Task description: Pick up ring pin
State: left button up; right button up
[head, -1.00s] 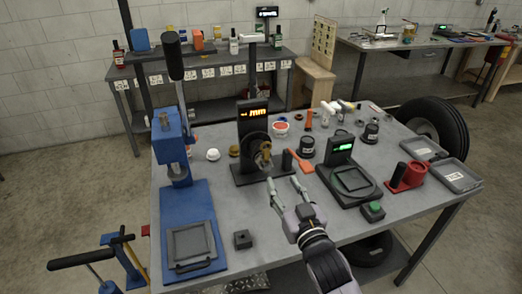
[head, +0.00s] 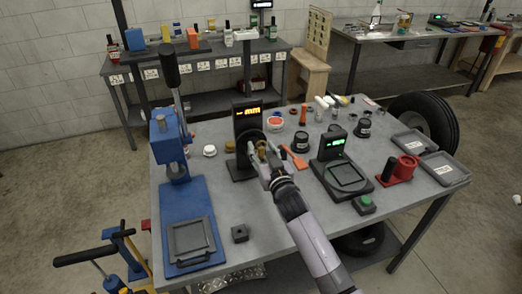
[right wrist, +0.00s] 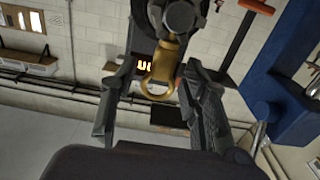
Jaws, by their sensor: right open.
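The brass ring pin (right wrist: 161,72) hangs with its ring end towards me in the right wrist view. Its far end is at a round grey part of the black gauge stand. The stand (head: 246,122) has a lit orange display and stands on the workbench in the head view, where my gripper mostly hides the pin. My right gripper (head: 262,158) is open in front of the stand. In the right wrist view its two dark fingers (right wrist: 158,92) are on either side of the ring, with gaps showing. My left gripper is not in view.
A blue press (head: 168,145) stands left on the grey workbench (head: 285,240). An orange-handled tool (head: 294,158) and a black scale with a green display (head: 331,148) are to the right.

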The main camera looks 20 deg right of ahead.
jog(key=shift+w, duration=0.65)
jog(key=shift+s, duration=0.1)
jog(key=shift+c, duration=0.3)
grip_shut()
